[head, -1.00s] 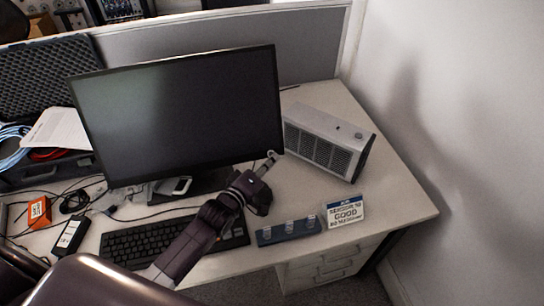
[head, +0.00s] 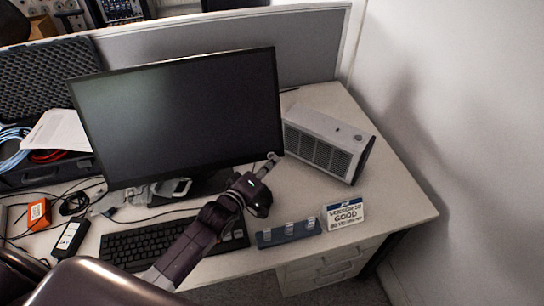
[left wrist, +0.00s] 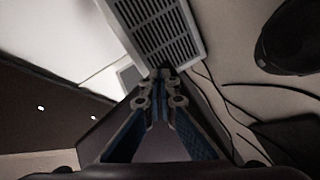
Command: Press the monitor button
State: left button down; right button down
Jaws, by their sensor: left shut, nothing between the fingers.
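The black monitor (head: 175,115) stands on the desk with a dark screen, tilted in the picture. My left gripper (head: 272,158) is at the monitor's lower right corner in the head view. Its fingers are shut with nothing between them. I cannot tell whether the fingertips touch the monitor's edge. No button can be made out on the monitor. In the left wrist view the closed fingertips (left wrist: 160,88) point towards a grey grille box (left wrist: 160,28). My right gripper is not in view.
The grey grille box (head: 328,142) stands right of the monitor. A keyboard (head: 150,242), a blue holder (head: 288,232) and a small sign (head: 343,214) lie along the desk front. Cables and an orange box (head: 38,214) are at left.

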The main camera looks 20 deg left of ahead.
pick_arm(q)
jog(key=shift+w, duration=0.1)
dwell(0.3)
jog(key=shift+w+a+f, duration=0.15)
jog(key=shift+w+a, duration=0.05)
jog(key=shift+w, duration=0.05)
jog(key=shift+s+d+r+p, duration=0.2)
jog(key=shift+s+p, duration=0.15)
jog(key=shift+p, duration=0.1)
dwell(0.4)
jog(key=s+d+r+p, duration=0.2)
jog(key=s+d+p, duration=0.1)
jog(key=s+p, duration=0.1)
jog(key=shift+s, duration=0.3)
